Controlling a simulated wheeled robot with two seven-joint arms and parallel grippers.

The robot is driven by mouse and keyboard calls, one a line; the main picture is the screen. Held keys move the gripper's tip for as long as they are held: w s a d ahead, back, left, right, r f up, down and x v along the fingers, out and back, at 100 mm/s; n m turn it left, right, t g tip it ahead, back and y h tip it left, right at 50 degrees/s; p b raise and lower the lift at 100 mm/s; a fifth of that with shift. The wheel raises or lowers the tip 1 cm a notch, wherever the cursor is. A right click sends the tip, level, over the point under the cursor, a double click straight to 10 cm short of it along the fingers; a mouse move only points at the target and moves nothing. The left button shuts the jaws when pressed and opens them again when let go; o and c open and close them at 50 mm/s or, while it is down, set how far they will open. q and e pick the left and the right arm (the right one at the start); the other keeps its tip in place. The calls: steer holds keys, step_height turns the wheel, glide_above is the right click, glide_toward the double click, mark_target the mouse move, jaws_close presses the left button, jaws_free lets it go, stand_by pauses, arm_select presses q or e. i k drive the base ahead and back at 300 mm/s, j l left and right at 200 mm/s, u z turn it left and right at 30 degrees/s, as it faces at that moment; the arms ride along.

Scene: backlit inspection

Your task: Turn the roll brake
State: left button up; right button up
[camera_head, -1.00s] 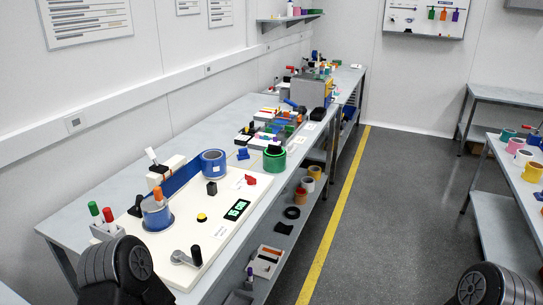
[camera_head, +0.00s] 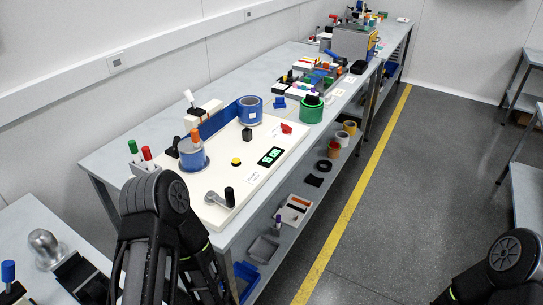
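A white board (camera_head: 212,178) on the long grey bench carries a film-roll set-up. A blue roll (camera_head: 193,160) with an orange-topped knob (camera_head: 195,136) stands at its left, and a second blue roll (camera_head: 250,112) at its far end. A blue strip (camera_head: 217,122) runs between them. The board also has a black knob (camera_head: 247,134), a red lever-like part (camera_head: 286,128), a yellow button (camera_head: 236,161), a lit green display (camera_head: 271,156) and a black-handled crank (camera_head: 222,199). I cannot tell which is the roll brake. My arm links show at the bottom; neither gripper's fingers show.
A cup with green and red markers (camera_head: 144,168) stands left of the board. A green roll (camera_head: 312,110) and coloured blocks lie farther along the bench. Tape rolls and trays fill the lower shelf. A side table (camera_head: 22,225) is at lower left.

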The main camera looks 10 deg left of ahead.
mark_target(287, 130)
steer(key=i+l+z, duration=0.2)
steer(key=i, duration=0.55)
steer(key=i+l+z, duration=0.2)
steer(key=i, duration=0.55)
